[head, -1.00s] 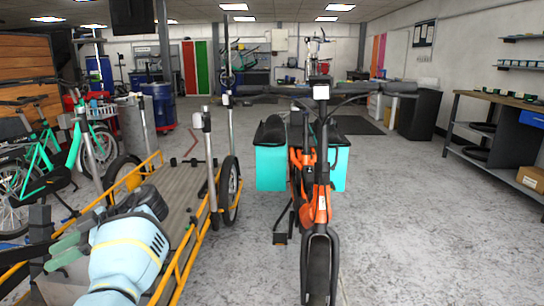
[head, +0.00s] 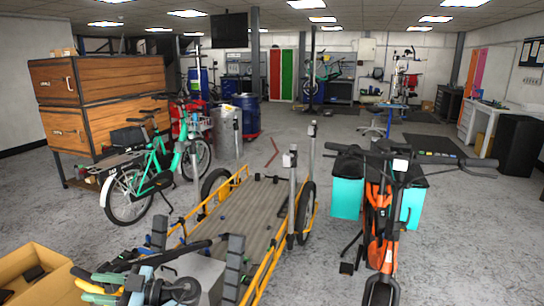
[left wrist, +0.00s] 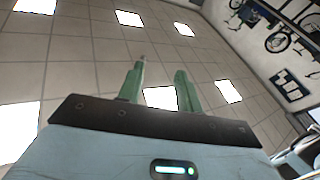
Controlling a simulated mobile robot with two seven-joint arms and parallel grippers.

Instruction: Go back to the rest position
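My left gripper (head: 108,284) is low at the left in the head view, partly hidden among dark and coloured parts in front of the cargo bike's flat bed (head: 240,215). In the left wrist view its two green fingers (left wrist: 160,88) stand apart with nothing between them, pointing up at the ceiling. My right gripper is in neither view now.
An orange bike (head: 380,215) with turquoise bags stands at the right. A green bike (head: 155,170) is at the left before wooden crates (head: 100,95). A cardboard box (head: 35,275) is at the lower left. Grey floor (head: 465,230) is clear at far right.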

